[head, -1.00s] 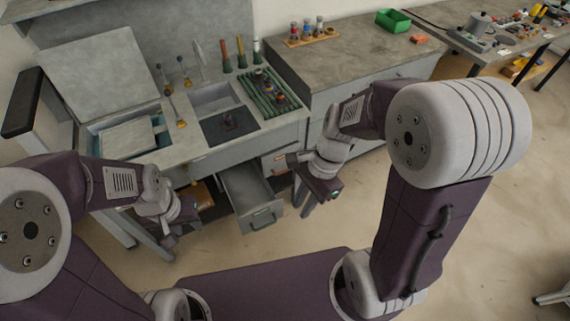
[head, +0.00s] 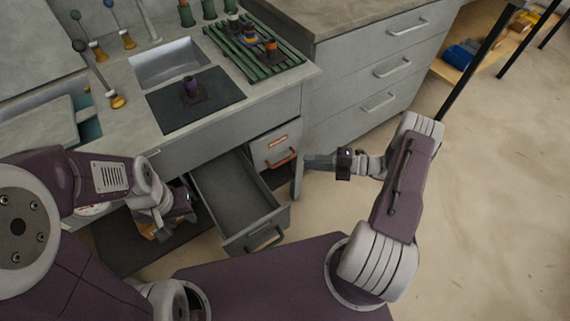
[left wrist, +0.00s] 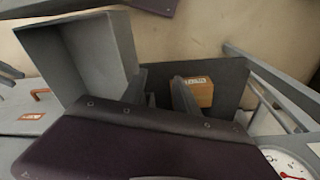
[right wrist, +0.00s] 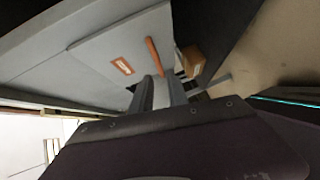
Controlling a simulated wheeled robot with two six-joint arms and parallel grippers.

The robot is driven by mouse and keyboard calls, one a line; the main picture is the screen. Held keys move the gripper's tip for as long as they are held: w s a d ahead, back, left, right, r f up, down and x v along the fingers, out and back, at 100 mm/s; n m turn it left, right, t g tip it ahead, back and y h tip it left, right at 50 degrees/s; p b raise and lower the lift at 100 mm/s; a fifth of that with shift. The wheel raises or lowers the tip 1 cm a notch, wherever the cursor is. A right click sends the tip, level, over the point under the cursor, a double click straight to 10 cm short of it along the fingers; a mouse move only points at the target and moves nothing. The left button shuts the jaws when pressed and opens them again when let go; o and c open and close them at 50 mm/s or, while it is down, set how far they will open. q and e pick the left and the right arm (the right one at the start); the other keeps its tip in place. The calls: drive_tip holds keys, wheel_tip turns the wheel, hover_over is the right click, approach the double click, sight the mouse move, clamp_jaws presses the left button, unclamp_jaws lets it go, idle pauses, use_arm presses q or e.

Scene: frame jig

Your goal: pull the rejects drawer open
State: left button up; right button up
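A closed drawer front (head: 266,149) with an orange bar handle (head: 283,159) and a small orange label (head: 277,141) sits under the bench, right of an open, empty grey drawer (head: 235,195). The label is too small to read. In the right wrist view the orange handle (right wrist: 155,57) lies just beyond my right gripper (right wrist: 161,78); its fingers are apart and empty. In the head view my right gripper (head: 308,161) points left at that handle, a little short of it. My left gripper (left wrist: 160,82) is open and empty, left of the open grey drawer.
The open drawer's dark handle (head: 263,238) sticks out towards my base. A bench leg (head: 299,167) stands close to my right gripper. A labelled brown box (left wrist: 198,92) sits on a dark surface below. A grey cabinet (head: 365,75) stands right; the floor there is free.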

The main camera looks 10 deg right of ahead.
sight(286, 160)
drive_tip(key=b+x, duration=0.2)
drive_tip(key=x, duration=0.7)
drive_tip(key=shift+a+r, duration=0.1)
drive_tip(key=shift+r, duration=0.05)
drive_tip(key=shift+c, duration=0.3)
clamp_jaws()
drive_tip(key=shift+s, duration=0.1)
idle(0.6)
